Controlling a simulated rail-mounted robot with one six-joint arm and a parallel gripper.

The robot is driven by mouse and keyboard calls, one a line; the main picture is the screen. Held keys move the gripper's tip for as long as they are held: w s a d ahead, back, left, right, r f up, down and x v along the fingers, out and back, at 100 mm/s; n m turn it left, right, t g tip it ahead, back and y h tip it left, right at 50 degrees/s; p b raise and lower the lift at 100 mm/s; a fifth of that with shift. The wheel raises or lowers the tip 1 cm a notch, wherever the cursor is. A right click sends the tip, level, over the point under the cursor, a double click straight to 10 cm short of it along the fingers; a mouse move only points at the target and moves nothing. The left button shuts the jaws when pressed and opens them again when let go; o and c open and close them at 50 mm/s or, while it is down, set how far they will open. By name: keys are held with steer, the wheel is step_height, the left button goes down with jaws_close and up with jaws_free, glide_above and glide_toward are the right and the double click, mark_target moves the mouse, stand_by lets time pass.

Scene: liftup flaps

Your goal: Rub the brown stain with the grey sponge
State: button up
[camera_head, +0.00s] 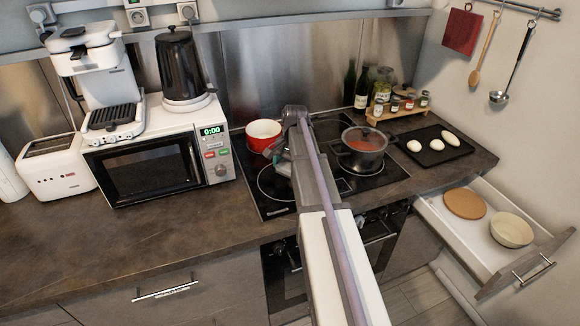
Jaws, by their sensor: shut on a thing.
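My gripper (281,157) is at the far end of my arm, low over the left part of the black cooktop (272,205). It is small in view and partly hidden by my arm. It is shut on a small greyish thing, which I take to be the grey sponge (284,169). I cannot tell whether the sponge touches the cooktop. I cannot make out the brown stain; my arm covers the middle of the cooktop.
A red pan (264,135) stands close to the left of my gripper. A pot of red food (363,150) stands to the right. The white microwave (160,160) is at the left. An open drawer (480,240) juts out at the right. The front-left counter (130,245) is clear.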

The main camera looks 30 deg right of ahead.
mark_target(289, 166)
steer(key=shift+f, duration=0.1)
step_height(289, 166, up, 3)
steer(key=p, duration=0.3)
stand_by(0.6)
